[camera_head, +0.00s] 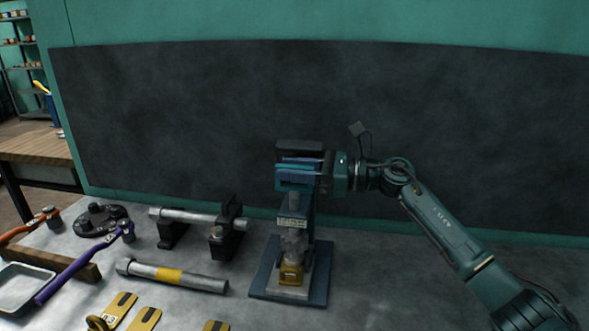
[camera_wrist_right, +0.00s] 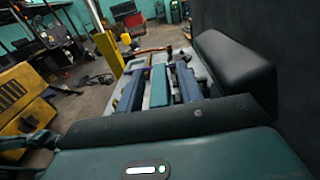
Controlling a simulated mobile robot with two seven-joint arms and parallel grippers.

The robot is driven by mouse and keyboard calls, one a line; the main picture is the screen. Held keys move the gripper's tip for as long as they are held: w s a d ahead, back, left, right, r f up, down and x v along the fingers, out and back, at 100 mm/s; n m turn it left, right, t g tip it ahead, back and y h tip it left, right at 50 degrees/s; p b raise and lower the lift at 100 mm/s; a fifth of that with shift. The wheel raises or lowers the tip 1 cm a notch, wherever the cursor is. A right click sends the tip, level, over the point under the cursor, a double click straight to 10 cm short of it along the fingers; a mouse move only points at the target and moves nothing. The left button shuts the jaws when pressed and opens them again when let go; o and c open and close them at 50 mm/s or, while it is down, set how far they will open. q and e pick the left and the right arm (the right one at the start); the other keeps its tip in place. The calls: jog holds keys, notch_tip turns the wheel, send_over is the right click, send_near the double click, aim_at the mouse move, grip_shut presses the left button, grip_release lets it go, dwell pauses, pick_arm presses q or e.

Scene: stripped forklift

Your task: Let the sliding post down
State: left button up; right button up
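The post stand has a blue-grey base plate (camera_head: 262,284) on the bench. Its upright post (camera_head: 294,238) stands vertical with a small label near the top, and a yellow block (camera_head: 291,274) sits at its foot. My right gripper (camera_head: 297,170) is at the top of the post, reaching in level from the right, and hides the post's upper end. In the right wrist view, a teal block (camera_wrist_right: 160,86) lies between two darker blue finger-like bars. I cannot tell whether the fingers touch it. My left gripper is not in view.
Left of the stand are a black fixture with a rod (camera_head: 200,217), a bolt with a yellow band (camera_head: 172,277), a purple-handled tool (camera_head: 82,265) and a grey tray (camera_head: 22,288). Yellow tags (camera_head: 118,310) lie at the front. A dark panel (camera_head: 430,120) rises behind. The bench right of the stand looks clear.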

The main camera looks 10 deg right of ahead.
jog(key=shift+s+d, duration=0.1)
jog(key=shift+d, duration=0.2)
pick_arm(q)
jog(key=b, duration=0.2)
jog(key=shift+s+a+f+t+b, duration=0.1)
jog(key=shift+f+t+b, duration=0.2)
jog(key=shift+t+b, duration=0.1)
pick_arm(e)
jog(key=v, duration=1.2)
jog(key=shift+d, duration=0.25)
jog(key=shift+s, duration=0.1)
